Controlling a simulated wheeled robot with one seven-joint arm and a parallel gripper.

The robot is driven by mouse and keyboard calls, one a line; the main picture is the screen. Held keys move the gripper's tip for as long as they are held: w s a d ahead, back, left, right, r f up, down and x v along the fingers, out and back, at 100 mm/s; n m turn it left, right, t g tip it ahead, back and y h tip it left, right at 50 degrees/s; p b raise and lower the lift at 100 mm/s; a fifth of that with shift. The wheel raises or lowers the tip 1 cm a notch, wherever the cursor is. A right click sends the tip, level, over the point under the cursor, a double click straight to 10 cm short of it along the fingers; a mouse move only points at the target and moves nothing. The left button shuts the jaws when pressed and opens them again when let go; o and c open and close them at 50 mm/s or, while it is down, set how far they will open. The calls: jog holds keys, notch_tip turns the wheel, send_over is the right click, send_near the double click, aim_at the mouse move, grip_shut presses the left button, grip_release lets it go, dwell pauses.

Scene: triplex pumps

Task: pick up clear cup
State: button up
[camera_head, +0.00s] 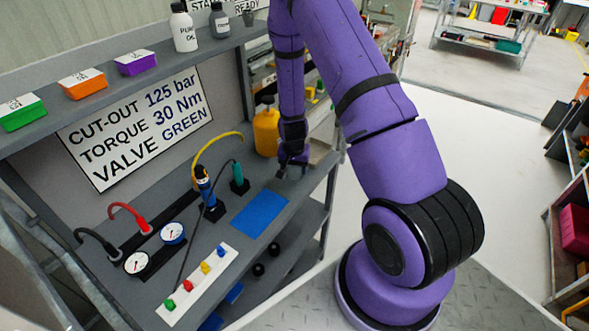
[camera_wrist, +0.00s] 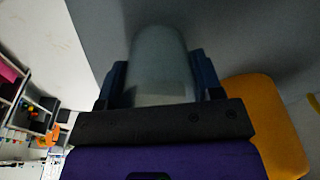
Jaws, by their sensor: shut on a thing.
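The clear cup (camera_wrist: 158,60) shows in the wrist view as a pale, greyish translucent cylinder between the two dark fingers of my gripper (camera_wrist: 160,82). The fingers are shut on its sides. In the head view my gripper (camera_head: 290,168) is over the right end of the grey bench, just right of the yellow jug. The cup cannot be made out there. Whether its base touches the bench cannot be told.
The yellow jug (camera_head: 266,132) stands close by, and shows large in the wrist view (camera_wrist: 262,115). A blue mat (camera_head: 260,214), a green-topped tool (camera_head: 239,178) and a yellow hose (camera_head: 212,146) are left of the gripper. A shelf with bottles (camera_head: 183,30) runs above.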

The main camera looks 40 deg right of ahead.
jog(key=shift+r, duration=0.15)
jog(key=shift+r, duration=0.6)
notch_tip(320, 180, up, 2)
jog(key=s+a, duration=0.3)
jog(key=a, duration=0.1)
jog(key=s+a+r, duration=0.1)
jog(key=s+a, duration=0.2)
jog(key=a, duration=0.1)
jog(key=s+a, duration=0.4)
jog(key=shift+a+r, duration=0.25)
jog(key=shift+a, duration=0.05)
